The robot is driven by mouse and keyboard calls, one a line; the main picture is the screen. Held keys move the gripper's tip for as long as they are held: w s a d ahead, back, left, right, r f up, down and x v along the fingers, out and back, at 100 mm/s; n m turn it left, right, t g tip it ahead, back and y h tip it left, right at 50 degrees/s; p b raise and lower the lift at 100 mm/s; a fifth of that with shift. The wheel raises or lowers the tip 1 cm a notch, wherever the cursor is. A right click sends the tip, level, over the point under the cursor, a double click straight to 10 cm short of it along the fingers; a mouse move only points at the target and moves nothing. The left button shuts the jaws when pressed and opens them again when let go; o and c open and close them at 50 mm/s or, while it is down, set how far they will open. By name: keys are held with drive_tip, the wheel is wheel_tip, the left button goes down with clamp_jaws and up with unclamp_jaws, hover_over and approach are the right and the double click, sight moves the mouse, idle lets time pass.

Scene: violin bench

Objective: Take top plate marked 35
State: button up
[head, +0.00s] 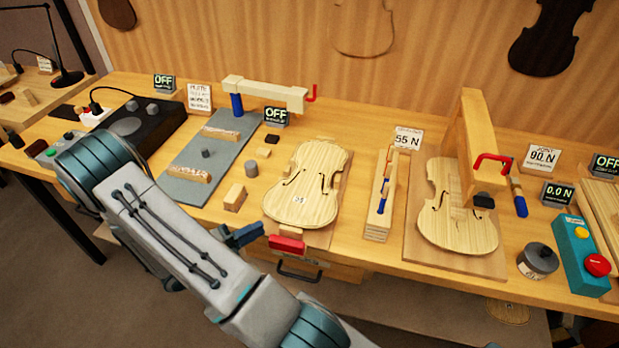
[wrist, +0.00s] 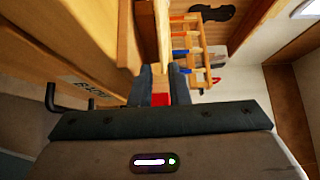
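The pale wooden violin plate marked 35 (head: 318,188) lies flat on the bench in the head view. Its number tag is near its lower end, which points to the bench's front edge. In the wrist view, my gripper (wrist: 162,80) has two dark fingers standing apart, with a red piece (wrist: 160,98) visible between them. A thin pale wooden edge (wrist: 162,35) runs just beyond the fingertips; it appears to be a plate seen edge-on, and I cannot tell whether it touches them.
A second violin plate (head: 455,232) lies on a board (head: 418,255) under a wooden arch (head: 480,130). A clamp stand (head: 381,205) stands between the plates. A small wood block (head: 235,197) and grey cylinder (head: 251,169) are left of plate 35. A drawer handle (head: 299,274) juts below.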

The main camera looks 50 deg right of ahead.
sight(279, 221)
drive_tip(key=p+x, duration=0.1)
drive_tip(key=x, duration=0.1)
drive_tip(key=s+x, duration=0.1)
drive_tip(key=x, duration=0.2)
drive_tip(key=shift+a+r+p, duration=0.15)
drive_tip(key=shift+a+p, duration=0.05)
drive_tip(key=shift+p, duration=0.2)
drive_tip(key=shift+d, duration=0.3)
clamp_jaws()
